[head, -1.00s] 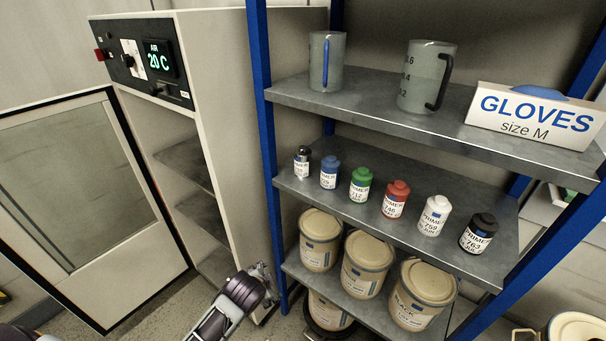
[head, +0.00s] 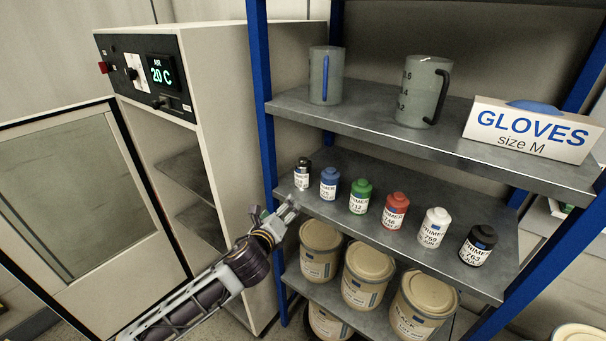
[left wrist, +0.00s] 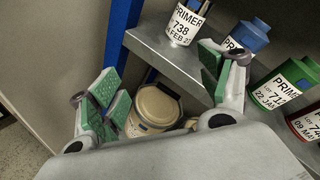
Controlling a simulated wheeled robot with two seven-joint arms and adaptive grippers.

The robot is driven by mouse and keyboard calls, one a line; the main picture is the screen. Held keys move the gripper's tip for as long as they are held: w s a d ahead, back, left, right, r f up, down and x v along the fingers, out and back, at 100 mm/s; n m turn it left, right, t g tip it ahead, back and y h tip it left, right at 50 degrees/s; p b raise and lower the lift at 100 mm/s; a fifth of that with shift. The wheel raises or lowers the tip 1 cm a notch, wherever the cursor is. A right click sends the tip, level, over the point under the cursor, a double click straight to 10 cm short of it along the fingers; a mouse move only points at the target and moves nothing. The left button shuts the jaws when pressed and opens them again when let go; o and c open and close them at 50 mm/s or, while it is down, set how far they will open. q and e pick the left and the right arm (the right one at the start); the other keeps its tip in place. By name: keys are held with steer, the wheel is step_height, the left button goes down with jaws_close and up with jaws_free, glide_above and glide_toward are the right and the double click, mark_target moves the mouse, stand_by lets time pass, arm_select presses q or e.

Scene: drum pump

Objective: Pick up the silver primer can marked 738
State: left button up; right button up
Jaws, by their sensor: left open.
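The silver primer can (head: 302,174) stands upright at the left end of the middle shelf, with a dark cap. In the left wrist view its label on the silver can (left wrist: 187,22) reads PRIMER 738. My left gripper (head: 290,206) is in front of the shelf's left end, a little below and left of the can, apart from it. In the left wrist view my left gripper (left wrist: 160,92) is open and empty, its green pads spread apart, with the can beyond the fingers. My right gripper is in neither view.
Blue (head: 329,183), green (head: 360,197), red (head: 395,211), white (head: 433,228) and black (head: 478,246) primer cans stand in a row to the right. A blue shelf post (head: 264,120) rises left of the silver can. Beige buckets (head: 320,252) stand below. A cabinet (head: 225,110) with an open door is at left.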

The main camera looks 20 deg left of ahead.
mark_target(303, 165)
arm_select(q)
steer(key=w+d+r+m+t+h, duration=0.1)
steer(key=w+r+m+t+h, duration=0.1)
steer(key=r+m, duration=0.5)
steer(key=w+m, duration=0.1)
steer(key=m, duration=0.1)
steer(key=shift+d+m+t, duration=0.2)
steer(key=shift+m+t, duration=0.2)
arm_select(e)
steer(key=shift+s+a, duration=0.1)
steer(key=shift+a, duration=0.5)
arm_select(q)
steer(key=shift+w+r, duration=0.1)
steer(key=shift+w, duration=0.1)
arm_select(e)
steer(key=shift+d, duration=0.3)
arm_select(q)
steer(key=shift+w+d+p, duration=0.2)
steer(key=shift+w+p, duration=0.4)
steer(key=shift+w, duration=2.45)
steer(key=shift+w+d, duration=0.15)
steer(key=shift+w, duration=1.05)
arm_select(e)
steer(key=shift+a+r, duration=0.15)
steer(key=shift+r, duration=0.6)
